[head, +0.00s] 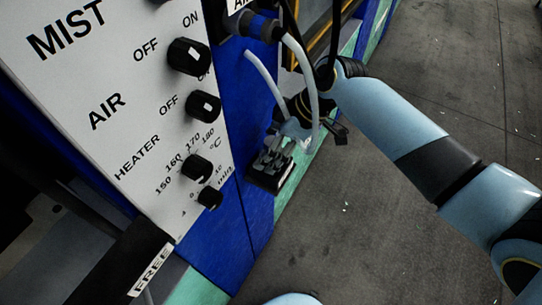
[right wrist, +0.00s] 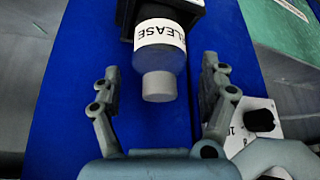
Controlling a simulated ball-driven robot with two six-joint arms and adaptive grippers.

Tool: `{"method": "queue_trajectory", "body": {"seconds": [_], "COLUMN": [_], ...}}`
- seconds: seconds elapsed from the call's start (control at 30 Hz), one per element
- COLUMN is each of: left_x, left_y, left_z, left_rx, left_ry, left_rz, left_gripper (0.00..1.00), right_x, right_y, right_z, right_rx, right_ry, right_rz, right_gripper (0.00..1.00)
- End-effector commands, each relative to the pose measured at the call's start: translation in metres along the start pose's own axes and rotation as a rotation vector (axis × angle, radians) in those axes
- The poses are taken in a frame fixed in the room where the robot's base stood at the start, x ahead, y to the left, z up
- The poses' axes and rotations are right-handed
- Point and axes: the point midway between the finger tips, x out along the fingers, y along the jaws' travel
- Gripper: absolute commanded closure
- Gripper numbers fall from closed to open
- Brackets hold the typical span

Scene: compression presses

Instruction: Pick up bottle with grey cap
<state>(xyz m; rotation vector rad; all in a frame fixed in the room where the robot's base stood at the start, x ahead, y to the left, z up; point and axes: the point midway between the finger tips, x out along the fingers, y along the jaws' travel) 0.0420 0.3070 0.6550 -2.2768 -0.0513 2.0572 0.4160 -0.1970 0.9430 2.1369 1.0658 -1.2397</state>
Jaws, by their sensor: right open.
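My right gripper (right wrist: 162,80) is open, one finger on each side of the cap, with gaps on both sides. Nothing is held. In the head view, my right gripper (head: 274,157) is small, in front of a black block on the blue panel; the bottle cannot be made out there. My left gripper is not in view.
A white control panel (head: 90,140) with several black knobs fills the left of the head view. Pale hoses (head: 264,77) curve close to my right wrist. Blue panel (head: 228,240) lies below. Grey floor (head: 370,230) is open to the right.

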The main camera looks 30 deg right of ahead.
Motion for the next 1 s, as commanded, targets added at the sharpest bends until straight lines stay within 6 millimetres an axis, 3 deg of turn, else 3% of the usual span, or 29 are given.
{"method": "queue_trajectory", "body": {"seconds": [0.13,0.6,1.0], "left_x": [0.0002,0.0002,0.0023], "left_y": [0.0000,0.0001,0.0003], "left_z": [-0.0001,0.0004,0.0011], "left_rx": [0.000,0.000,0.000], "left_ry": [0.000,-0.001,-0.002], "left_rz": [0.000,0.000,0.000], "left_gripper": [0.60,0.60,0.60], "right_x": [-0.0002,-0.0007,-0.0097], "right_y": [0.0003,0.0004,0.0010], "right_z": [0.0001,0.0000,-0.0053], "right_rx": [0.000,0.000,-0.002], "right_ry": [0.000,0.000,0.001], "right_rz": [0.001,0.001,0.002], "right_gripper": [0.22,0.81,0.81]}}
